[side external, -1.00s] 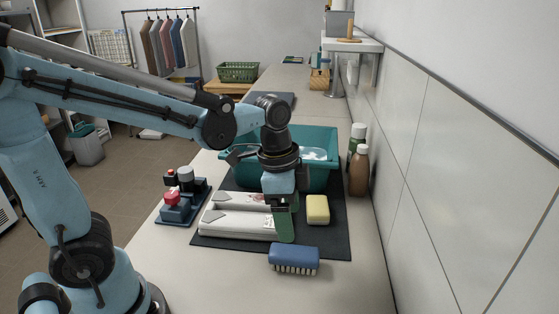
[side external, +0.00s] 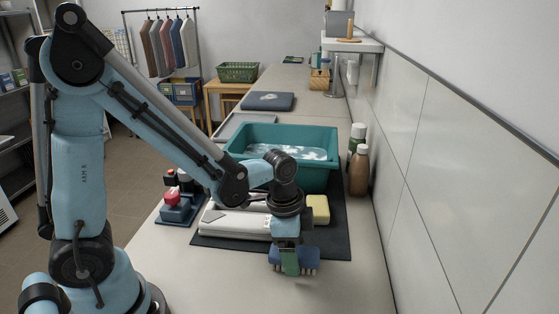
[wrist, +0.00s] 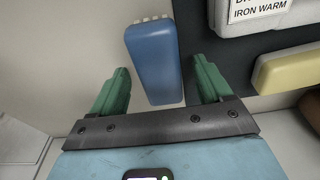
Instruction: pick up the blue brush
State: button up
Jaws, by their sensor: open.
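The blue brush (side external: 312,256) lies on the counter at the front edge of the dark mat, its bristles to the near side. In the side view my gripper (side external: 291,265) is down over the brush and hides its middle. In the wrist view the brush (wrist: 153,60) lies lengthwise, with its lower end between the two green fingers of my gripper (wrist: 158,88). The fingers are open, with a gap on each side of the brush.
A yellow sponge (side external: 318,208) and a pale labelled board (side external: 232,222) lie on the dark mat (side external: 337,235). A teal basin (side external: 245,147) stands behind. Brown (side external: 359,172) and green bottles stand by the wall. A red-knobbed unit (side external: 176,208) sits at left. The near counter is clear.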

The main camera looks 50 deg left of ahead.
jog(key=shift+d+f, duration=0.1)
jog(key=shift+f, duration=0.55)
jog(key=c, duration=1.1)
jog(key=shift+r, duration=0.1)
jog(key=shift+r, duration=0.8)
notch_tip(320, 180, up, 3)
jog(key=shift+s+d+f, duration=0.1)
jog(key=shift+d+f, duration=0.05)
jog(key=shift+f, duration=0.05)
jog(key=s+d+r, duration=0.4)
jog(key=s+d, duration=0.1)
jog(key=s+d+r, duration=0.2)
jog(key=d, duration=0.1)
jog(key=shift+s+d+r, duration=0.2)
jog(key=shift+d+r, duration=0.05)
jog(key=shift+r, duration=0.05)
